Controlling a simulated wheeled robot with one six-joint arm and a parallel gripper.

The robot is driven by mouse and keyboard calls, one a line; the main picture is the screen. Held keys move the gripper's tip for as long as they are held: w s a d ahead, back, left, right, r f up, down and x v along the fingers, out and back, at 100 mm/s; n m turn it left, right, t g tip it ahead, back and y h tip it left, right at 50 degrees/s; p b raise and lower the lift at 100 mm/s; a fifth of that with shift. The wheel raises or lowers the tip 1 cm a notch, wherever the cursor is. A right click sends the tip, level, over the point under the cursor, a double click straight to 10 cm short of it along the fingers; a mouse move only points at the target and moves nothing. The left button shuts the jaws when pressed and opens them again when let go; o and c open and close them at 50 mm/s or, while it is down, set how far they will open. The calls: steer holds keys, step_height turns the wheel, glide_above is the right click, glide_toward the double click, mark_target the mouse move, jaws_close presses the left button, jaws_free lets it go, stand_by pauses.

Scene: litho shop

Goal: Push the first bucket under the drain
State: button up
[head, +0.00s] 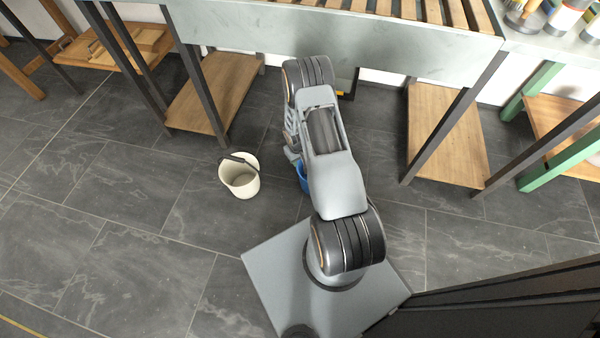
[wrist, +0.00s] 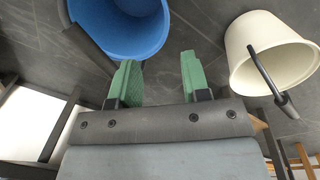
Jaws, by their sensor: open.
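A blue bucket (head: 303,178) stands on the floor, mostly hidden behind my arm in the head view. In the wrist view the blue bucket (wrist: 118,30) is at the top left, just beyond my fingers. A white bucket (head: 240,183) with a dark handle stands to its left in the head view; it also shows at the right of the wrist view (wrist: 262,55). My gripper (wrist: 158,82) has green fingers, apart with nothing between them, close to the blue bucket; contact cannot be told. I cannot make out the drain. Which bucket is first cannot be told.
A long grey trough (head: 330,30) with wooden slats stands at the back, its legs and low wooden shelves (head: 212,92) on both sides. There is a gap between the shelves behind my arm. Open tiled floor (head: 120,190) lies at the left. A dark panel stands at bottom right.

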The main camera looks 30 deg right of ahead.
steer(key=shift+s+f+b, duration=0.15)
steer(key=shift+s+f, duration=0.05)
steer(key=shift+f, duration=0.75)
steer(key=shift+s+f+b, duration=0.15)
steer(key=shift+s+f, duration=0.05)
steer(key=shift+f, duration=0.7)
steer(key=f+b, duration=0.2)
steer(key=f, duration=0.2)
steer(key=d+f+b, duration=0.1)
steer(key=f, duration=0.4)
steer(key=f+b, duration=0.2)
steer(key=f, duration=0.2)
steer(key=shift+d+f+b, duration=0.15)
steer(key=shift+f+b, duration=0.2)
steer(key=shift+c, duration=0.4)
jaws_close()
